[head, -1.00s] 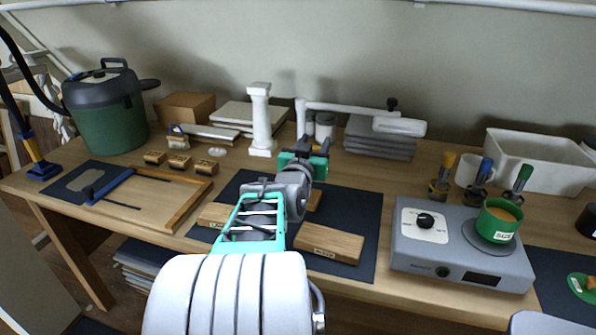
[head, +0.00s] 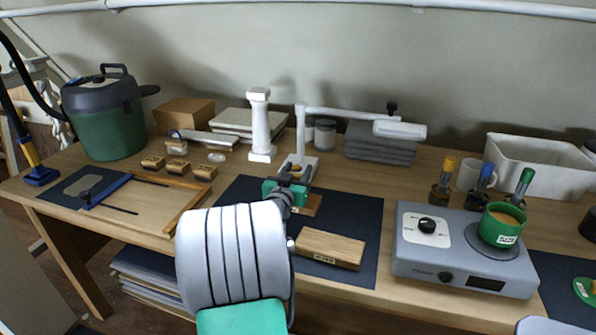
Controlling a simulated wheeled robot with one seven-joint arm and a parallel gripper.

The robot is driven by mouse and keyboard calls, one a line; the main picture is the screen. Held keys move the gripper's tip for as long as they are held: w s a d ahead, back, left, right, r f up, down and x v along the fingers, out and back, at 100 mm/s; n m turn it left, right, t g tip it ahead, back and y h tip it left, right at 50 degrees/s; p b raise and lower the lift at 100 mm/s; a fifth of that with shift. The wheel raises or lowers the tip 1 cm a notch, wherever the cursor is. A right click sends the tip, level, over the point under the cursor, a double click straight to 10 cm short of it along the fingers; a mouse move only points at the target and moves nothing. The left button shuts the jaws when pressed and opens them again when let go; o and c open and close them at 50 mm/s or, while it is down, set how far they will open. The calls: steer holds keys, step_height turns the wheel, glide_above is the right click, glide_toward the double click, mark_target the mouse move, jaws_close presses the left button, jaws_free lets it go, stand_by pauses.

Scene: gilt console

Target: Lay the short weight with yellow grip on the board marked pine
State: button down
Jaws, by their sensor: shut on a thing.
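My gripper (head: 291,172) is over the dark mat, in front of the white lamp base. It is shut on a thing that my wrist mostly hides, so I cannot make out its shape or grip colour. Another wooden board (head: 311,206) shows partly beneath and behind my gripper. No weight with a yellow grip is clearly visible.
The dark mat (head: 354,215) is bare behind and right of the labelled board. A grey hotplate (head: 450,262) with a green pot (head: 500,226) stands to the right. A wooden frame (head: 184,211) lies left. A white column (head: 261,125) and lamp (head: 350,113) stand behind.

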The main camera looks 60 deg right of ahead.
steer(key=shift+f+b, duration=0.35)
steer(key=shift+s+a+f, duration=0.1)
steer(key=shift+f, duration=0.1)
steer(key=c, duration=1.2)
jaws_free()
steer(key=shift+f, duration=0.1)
steer(key=o, duration=0.4)
steer(key=shift+f, duration=0.3)
steer(key=shift+o, duration=0.2)
steer(key=shift+r, duration=0.35)
steer(key=shift+r+p, duration=0.5)
steer(key=shift+p, duration=0.45)
steer(key=a, duration=0.4)
steer(key=s+a+b, duration=0.1)
steer(key=a, duration=0.2)
steer(key=a+b, duration=0.1)
steer(key=a, duration=0.3)
steer(key=shift+s+a+r, duration=0.15)
steer(key=shift+s+a, duration=0.2)
steer(key=shift+s, duration=0.05)
